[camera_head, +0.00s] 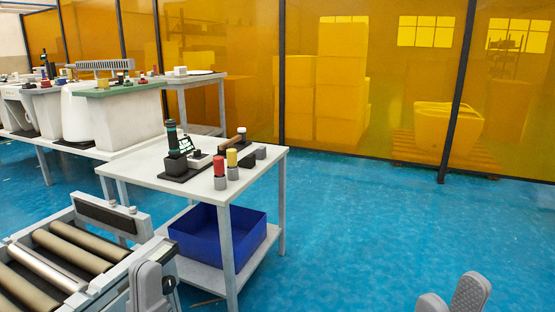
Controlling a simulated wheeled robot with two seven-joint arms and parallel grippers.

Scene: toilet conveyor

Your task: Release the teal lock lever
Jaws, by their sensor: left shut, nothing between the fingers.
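I cannot make out a lever that is clearly the teal lock lever. A dark upright device with teal bands (172,134) stands on the near white table, too small to tell its parts. My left gripper (155,281) is shut and empty at the bottom, beside the right end of the roller conveyor (88,225). It hides part of the conveyor's near corner. My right gripper (453,296) is at the bottom right over the blue floor, cut off by the frame edge. Its fingertips show, but I cannot tell its opening.
The white table (205,203) also bears red (219,165) and yellow (231,157) capped cylinders. A blue bin (217,236) sits on its lower shelf. A bench with white ceramic bodies (125,120) stands behind. The floor (390,225) to the right is clear.

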